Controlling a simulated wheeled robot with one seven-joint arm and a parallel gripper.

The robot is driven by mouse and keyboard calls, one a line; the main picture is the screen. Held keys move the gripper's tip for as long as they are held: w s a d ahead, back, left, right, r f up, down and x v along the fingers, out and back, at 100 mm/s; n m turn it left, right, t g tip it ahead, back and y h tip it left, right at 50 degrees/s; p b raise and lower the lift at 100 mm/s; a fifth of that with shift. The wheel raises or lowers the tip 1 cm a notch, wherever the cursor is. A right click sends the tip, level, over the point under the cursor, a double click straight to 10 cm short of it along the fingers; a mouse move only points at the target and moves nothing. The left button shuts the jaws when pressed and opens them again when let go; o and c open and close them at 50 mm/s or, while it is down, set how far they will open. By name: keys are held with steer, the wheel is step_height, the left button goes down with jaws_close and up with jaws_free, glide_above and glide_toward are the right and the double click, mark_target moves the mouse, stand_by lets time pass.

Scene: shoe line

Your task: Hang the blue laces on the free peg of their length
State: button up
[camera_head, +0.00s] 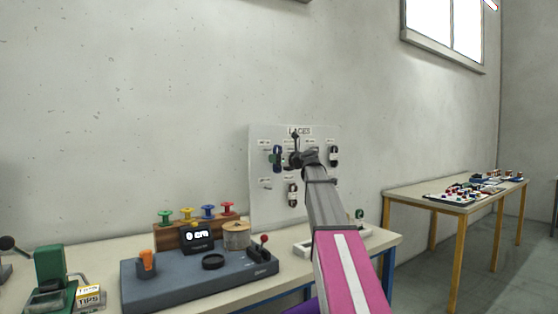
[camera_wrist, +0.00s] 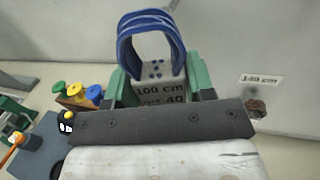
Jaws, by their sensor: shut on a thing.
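In the wrist view my gripper (camera_wrist: 160,84) is shut, its green fingers on either side of the blue laces (camera_wrist: 128,45). The laces form an upright loop above a pale band with dark dots. Lettering reading "100 cm" shows between the fingers; the line below is partly hidden. In the head view the laces board (camera_head: 260,215) stands against the wall. My gripper (camera_head: 279,158) is in front of its upper left part, where green and dark blue show. Dark laces hang at the upper right (camera_head: 334,156) and lower middle (camera_head: 293,195). Peg lengths there are too small to read.
A "140 cm" label (camera_wrist: 260,79) is right of my gripper in the wrist view, with a brown round end (camera_wrist: 255,108) below it. Coloured spools (camera_head: 208,211) and a grey device (camera_head: 200,276) stand on the bench at left. A second table (camera_head: 440,200) stands at right.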

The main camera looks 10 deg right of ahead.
steer(key=shift+w+a+f, duration=0.1)
steer(key=shift+w+a, duration=0.3)
steer(key=shift+w, duration=0.55)
steer(key=shift+w+a+f, duration=0.1)
steer(key=shift+w+a, duration=0.3)
steer(key=shift+w, duration=0.5)
steer(key=shift+w+a+f, duration=0.1)
steer(key=shift+w+a, duration=0.3)
steer(key=shift+w, duration=0.55)
steer(key=shift+w+a+f, duration=0.3)
steer(key=shift+w+f, duration=0.1)
steer(key=shift+w, duration=0.25)
steer(key=o, duration=1.3)
